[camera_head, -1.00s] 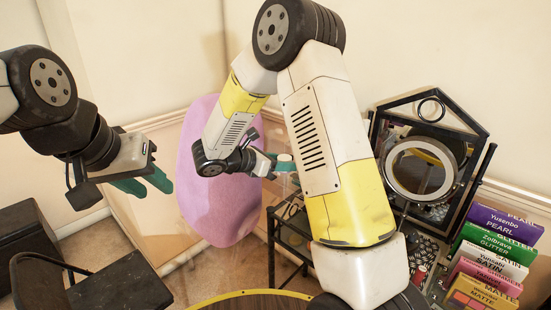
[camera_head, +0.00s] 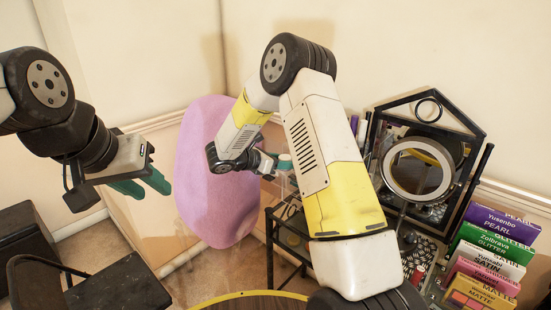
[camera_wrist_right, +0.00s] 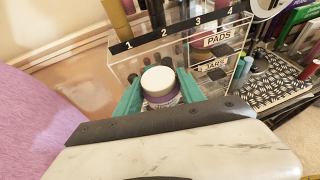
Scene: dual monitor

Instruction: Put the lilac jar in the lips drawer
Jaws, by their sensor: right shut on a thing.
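The jar (camera_wrist_right: 160,86) has a white lid and a lilac body. It is between the teal fingers of my right gripper (camera_wrist_right: 160,96), which is shut on it, and looks upright. In the head view my right gripper (camera_head: 274,164) and the jar's pale lid (camera_head: 285,158) show small, left of my forearm. In the right wrist view a clear drawer unit (camera_wrist_right: 180,50) stands just beyond the jar. Its labels read PADS (camera_wrist_right: 217,39) and JARS (camera_wrist_right: 214,64); I see no lips label. My left gripper (camera_head: 142,186) is open and empty at the left.
Numbers 1 to 4 run along the unit's top edge. A round mirror (camera_head: 420,172) and a row of palette boxes (camera_head: 490,262) stand at the right. A pink-lilac rounded shape (camera_head: 215,180) is at the left-centre. My right forearm hides part of the table.

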